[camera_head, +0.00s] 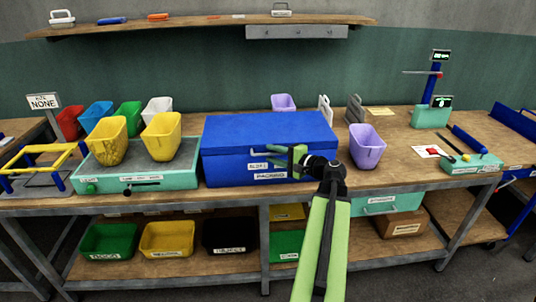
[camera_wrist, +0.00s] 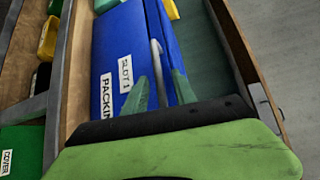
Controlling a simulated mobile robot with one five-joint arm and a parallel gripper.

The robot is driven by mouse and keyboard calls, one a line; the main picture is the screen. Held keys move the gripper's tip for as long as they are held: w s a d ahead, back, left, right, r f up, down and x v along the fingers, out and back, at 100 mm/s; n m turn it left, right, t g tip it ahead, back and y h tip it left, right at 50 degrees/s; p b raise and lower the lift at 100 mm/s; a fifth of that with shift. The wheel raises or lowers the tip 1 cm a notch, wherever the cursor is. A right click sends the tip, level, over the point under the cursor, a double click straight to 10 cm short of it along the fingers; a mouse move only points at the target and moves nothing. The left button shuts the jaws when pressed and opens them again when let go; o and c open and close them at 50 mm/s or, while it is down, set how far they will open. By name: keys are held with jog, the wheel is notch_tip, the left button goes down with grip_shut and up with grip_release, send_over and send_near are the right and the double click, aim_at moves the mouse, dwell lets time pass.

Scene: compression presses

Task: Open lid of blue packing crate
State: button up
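The blue packing crate (camera_head: 225,165) stands on the workbench with its lid (camera_head: 270,128) down. Its front carries labels reading "SLOT 1" and "PACKING". In the wrist view the crate (camera_wrist: 118,45) lies beyond my gripper, turned on its side. My gripper (camera_head: 272,155) is at the crate's front right, near the lid's front edge. In the wrist view the two green fingers of my gripper (camera_wrist: 159,80) are apart. A grey bar handle (camera_wrist: 157,58) on the crate runs down between them, with gaps on both sides.
A teal tray press (camera_head: 125,182) with two yellow bins stands left of the crate. A lilac bin (camera_head: 367,147) stands just right of my arm. Grey and white upright plates (camera_head: 354,110) stand behind it. A shelf (camera_head: 200,26) runs above, and bins sit below.

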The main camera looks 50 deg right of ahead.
jog(key=shift+c, duration=0.3)
grip_shut()
dwell(1.1)
